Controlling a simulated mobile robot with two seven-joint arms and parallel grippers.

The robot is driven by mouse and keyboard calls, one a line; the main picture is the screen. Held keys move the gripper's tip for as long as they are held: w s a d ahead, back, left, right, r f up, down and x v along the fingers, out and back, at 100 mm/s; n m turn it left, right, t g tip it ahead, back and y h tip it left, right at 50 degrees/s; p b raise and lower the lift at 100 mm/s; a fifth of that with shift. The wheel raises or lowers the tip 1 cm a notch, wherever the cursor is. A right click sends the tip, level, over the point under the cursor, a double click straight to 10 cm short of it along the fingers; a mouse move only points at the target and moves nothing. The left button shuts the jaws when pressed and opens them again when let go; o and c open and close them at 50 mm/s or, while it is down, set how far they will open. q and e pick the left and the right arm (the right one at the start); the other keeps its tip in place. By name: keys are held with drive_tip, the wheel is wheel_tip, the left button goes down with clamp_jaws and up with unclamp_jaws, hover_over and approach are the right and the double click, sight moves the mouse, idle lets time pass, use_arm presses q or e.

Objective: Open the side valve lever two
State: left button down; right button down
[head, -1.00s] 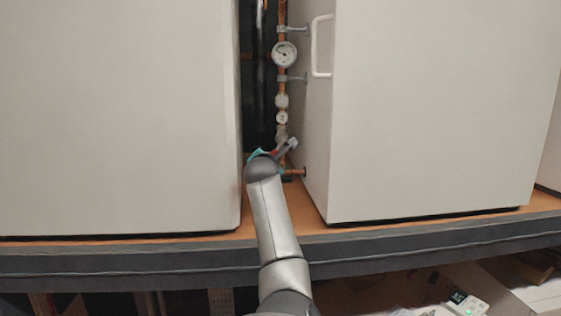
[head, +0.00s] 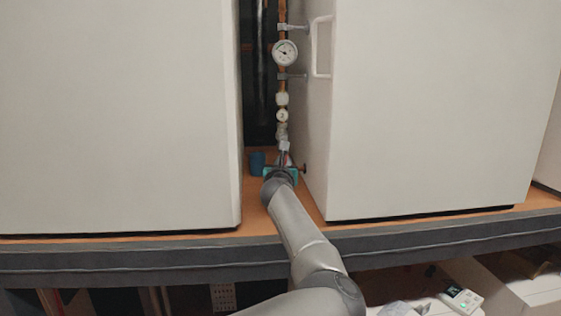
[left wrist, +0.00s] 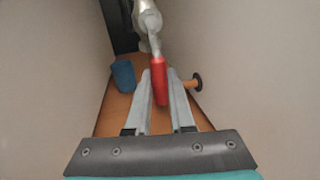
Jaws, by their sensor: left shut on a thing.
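The side valve lever (left wrist: 160,82) has a red grip and hangs down from a grey metal valve (left wrist: 147,18) in the left wrist view. My left gripper (left wrist: 159,72) is in the gap between the two white cabinets, with one finger on each side of the red grip, shut on it. In the head view my left gripper (head: 283,152) is low in the gap, below the pipe, and my arm hides the red grip. My right gripper is in neither view.
White cabinets stand left (head: 120,120) and right (head: 430,110) of the narrow gap. A copper pipe with a pressure gauge (head: 285,53) runs up the gap. A blue cup-like object (left wrist: 123,75) stands left of the lever. A copper stub (left wrist: 192,82) juts out on the right.

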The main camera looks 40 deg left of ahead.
use_arm(q)
drive_tip(key=shift+w+d+r, duration=0.1)
drive_tip(key=shift+d, duration=0.05)
idle(0.4)
drive_tip(key=c, duration=0.8)
unclamp_jaws()
